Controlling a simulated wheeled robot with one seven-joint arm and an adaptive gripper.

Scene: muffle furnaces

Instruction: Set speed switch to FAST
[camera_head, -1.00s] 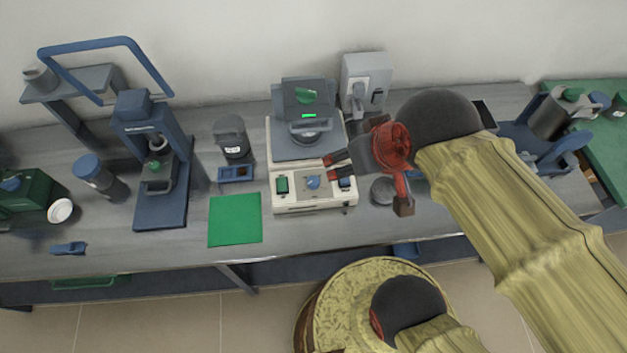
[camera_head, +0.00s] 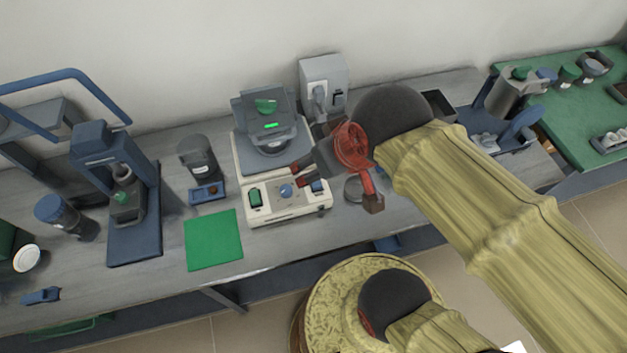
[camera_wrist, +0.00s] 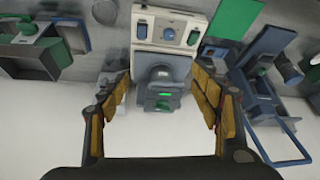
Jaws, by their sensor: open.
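A white machine (camera_head: 262,218) stands on the bench. Its sloping front panel carries a green switch (camera_head: 255,198) on the left, a blue knob (camera_head: 286,190) in the middle and a blue switch (camera_head: 318,185) on the right. I cannot read which is the speed switch or its setting. My gripper (camera_head: 301,175) is open and empty, above the panel's right half, its fingertips near the knob and blue switch in the picture. The wrist view shows the panel upside down, with the knob (camera_wrist: 168,33) beyond the parted fingers (camera_wrist: 162,98). No contact is visible.
A green mat (camera_head: 213,240) lies to the left, a small round dish (camera_head: 353,189) to the right. A blue press (camera_head: 100,160) is farther left.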

